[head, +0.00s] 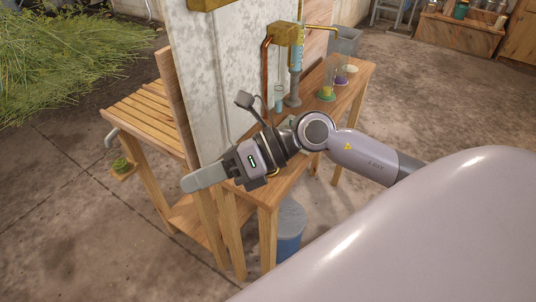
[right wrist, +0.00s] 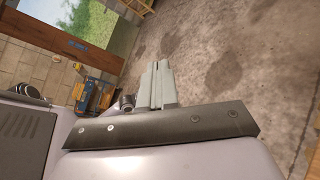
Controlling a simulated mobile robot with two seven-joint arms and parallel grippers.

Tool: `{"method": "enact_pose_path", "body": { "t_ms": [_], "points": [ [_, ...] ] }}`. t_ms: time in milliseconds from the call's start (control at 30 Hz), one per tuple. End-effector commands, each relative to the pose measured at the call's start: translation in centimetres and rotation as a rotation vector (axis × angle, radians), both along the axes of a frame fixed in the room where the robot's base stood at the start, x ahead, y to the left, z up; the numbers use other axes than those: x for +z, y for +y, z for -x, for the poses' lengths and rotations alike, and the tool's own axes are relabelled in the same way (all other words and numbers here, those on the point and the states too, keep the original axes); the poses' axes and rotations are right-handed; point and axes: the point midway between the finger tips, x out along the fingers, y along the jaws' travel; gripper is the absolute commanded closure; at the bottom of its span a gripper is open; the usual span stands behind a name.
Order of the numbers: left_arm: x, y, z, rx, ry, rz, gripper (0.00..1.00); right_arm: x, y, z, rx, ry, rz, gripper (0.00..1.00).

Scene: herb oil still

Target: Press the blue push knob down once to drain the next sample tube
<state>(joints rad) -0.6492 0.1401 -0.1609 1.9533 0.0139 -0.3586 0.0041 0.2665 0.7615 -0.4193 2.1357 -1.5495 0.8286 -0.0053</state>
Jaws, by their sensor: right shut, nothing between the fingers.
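My right gripper (head: 187,184) is shut and empty. It points left, in front of the end of the wooden workbench and the slatted side shelf. Its closed fingers (right wrist: 159,68) also show in the right wrist view, with only floor beyond them. On the bench stands the still's glass column (head: 296,56) with blue liquid, beside a brass fitting (head: 285,34) and a copper pipe. A small glass tube (head: 279,98) is below the fitting. I cannot make out the blue push knob in either view. My left gripper is not in view.
A tall whitish panel (head: 215,85) rises between the slatted shelf (head: 150,112) and the bench (head: 345,88). Small cups with green and purple contents stand on the bench. A blue bin (head: 291,235) sits under it. Cut herbs (head: 65,60) fill the upper left.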

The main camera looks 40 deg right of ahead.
Motion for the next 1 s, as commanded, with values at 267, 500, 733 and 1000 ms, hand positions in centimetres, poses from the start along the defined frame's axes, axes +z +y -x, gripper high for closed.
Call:
{"method": "enact_pose_path", "body": {
  "t_ms": [267,500,733,1000],
  "points": [
    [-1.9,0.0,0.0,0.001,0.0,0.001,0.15,-2.2,-7.8,-3.9,-0.025,-0.307,0.66,1.0],
    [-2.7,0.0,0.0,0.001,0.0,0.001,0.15,0.0,-15.7,-6.9,-0.17,-0.441,1.081,1.0],
    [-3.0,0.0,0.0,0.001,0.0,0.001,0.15,1.7,-18.8,-7.6,-0.247,-0.473,1.223,1.0],
    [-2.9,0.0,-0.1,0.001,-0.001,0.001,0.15,1.8,-18.9,-7.6,-0.252,-0.475,1.231,1.0]
  ]
}}
